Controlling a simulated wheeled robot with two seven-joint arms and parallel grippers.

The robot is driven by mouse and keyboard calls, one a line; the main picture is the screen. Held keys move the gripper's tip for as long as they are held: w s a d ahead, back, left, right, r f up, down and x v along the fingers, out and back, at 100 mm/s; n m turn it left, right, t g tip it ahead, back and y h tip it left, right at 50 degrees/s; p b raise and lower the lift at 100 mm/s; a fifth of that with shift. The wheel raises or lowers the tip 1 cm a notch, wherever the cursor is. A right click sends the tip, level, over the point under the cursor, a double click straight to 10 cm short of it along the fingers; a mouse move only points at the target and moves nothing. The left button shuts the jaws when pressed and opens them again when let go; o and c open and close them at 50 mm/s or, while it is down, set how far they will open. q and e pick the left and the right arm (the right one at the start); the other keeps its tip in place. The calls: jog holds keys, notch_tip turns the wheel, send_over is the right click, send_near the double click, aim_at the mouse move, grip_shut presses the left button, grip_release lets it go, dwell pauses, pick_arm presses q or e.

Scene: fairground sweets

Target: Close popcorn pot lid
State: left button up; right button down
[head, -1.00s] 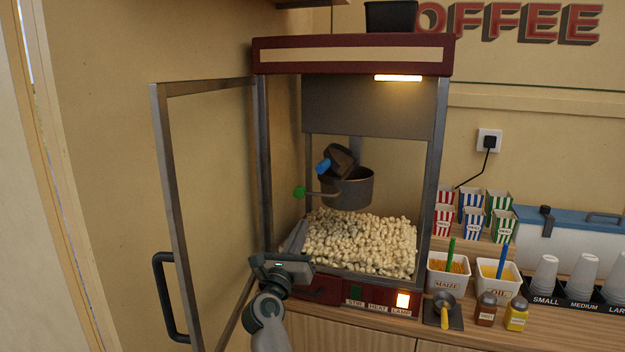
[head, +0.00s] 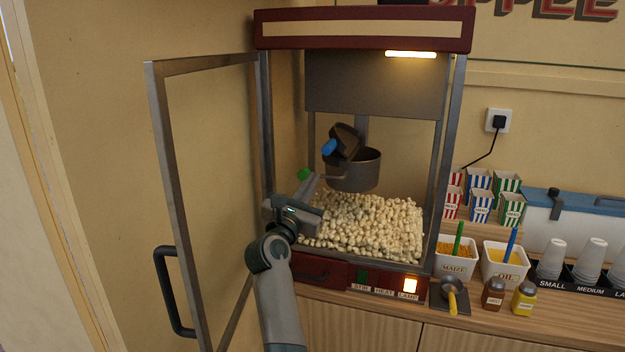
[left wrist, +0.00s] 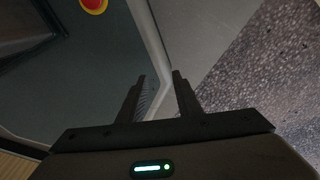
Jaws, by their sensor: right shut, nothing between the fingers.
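The popcorn pot (head: 358,176) hangs inside the machine, above the popcorn. Its dark lid (head: 348,140) is tilted up, open, at the pot's upper left. A blue knob (head: 329,147) is on the lid. A green knob (head: 303,174) is on the pot's side handle. My right gripper (head: 309,187) reaches in through the open front, shut and empty. Its tips are close to the green knob, below and left of the lid; I cannot tell whether they touch it. My left gripper (left wrist: 158,92) shows only in the left wrist view, fingers apart with nothing between.
The framed glass door (head: 172,180) stands open at left. Popcorn (head: 365,225) fills the machine floor. The machine's side post (head: 447,150) bounds the right. Maize (head: 456,262) and oil (head: 503,266) tubs stand on the counter. A red button (left wrist: 94,4) is in the left wrist view.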

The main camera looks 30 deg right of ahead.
jog(key=p+x, duration=0.3)
jog(key=x, duration=0.5)
jog(key=shift+d, duration=0.25)
jog(key=shift+r, duration=0.1)
jog(key=shift+r+m+b, duration=0.1)
jog(key=shift+m+b, duration=0.2)
jog(key=shift+b, duration=0.15)
